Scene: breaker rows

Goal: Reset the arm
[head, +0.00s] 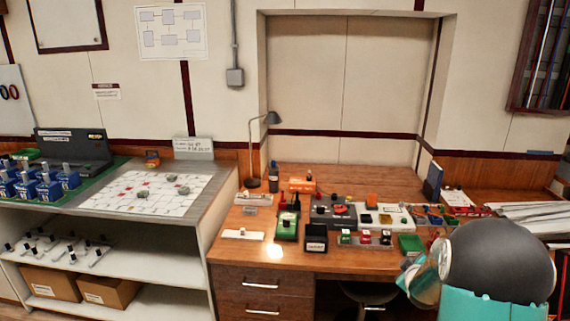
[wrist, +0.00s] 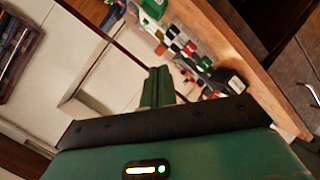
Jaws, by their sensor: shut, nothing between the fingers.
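My gripper (wrist: 158,74) shows in the wrist view as two green fingers standing side by side, shut with nothing between them. They point away from a wide black bar on the green gripper body (wrist: 160,155). The wrist picture is tilted, with the wooden desk (wrist: 215,22) running diagonally beyond the fingers. The fingers appear apart from the desk items. In the head view, my arm, a black dome with teal and pale parts, fills the lower right corner in front of the desk's right end. I cannot make out the fingers there.
The wooden desk (head: 233,249) holds several breaker and switch boxes, a green device (head: 287,228), a black box (head: 316,238) and a lamp (head: 252,150). A recess is behind the desk.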

